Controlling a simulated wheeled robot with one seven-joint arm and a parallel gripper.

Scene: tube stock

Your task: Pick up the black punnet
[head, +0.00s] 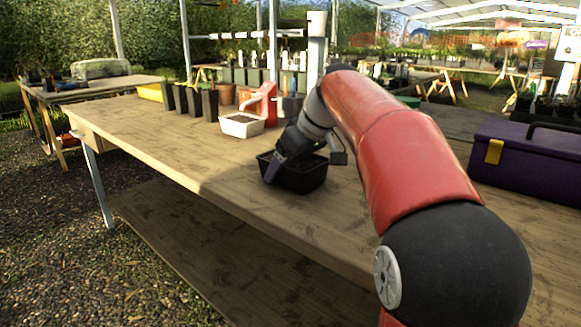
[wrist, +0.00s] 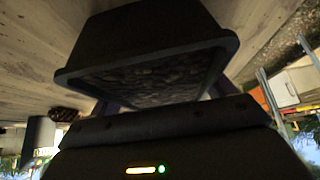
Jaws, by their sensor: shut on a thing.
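The black punnet (head: 305,179) is at the middle of the wooden table, upright or nearly so. My gripper (head: 277,165) reaches down to its near left side and is shut on it. In the wrist view the punnet (wrist: 145,35) fills the upper middle, with its rim toward the camera and dark, lumpy contents inside. The fingertips are mostly hidden behind the punnet and the gripper body. I cannot tell whether the punnet's base touches the table.
A white tray (head: 242,125) with dark contents stands behind the punnet, beside a red container (head: 262,102). Several black pots (head: 195,101) line the back left. A purple toolbox (head: 530,158) is at the right. The table's front left is clear.

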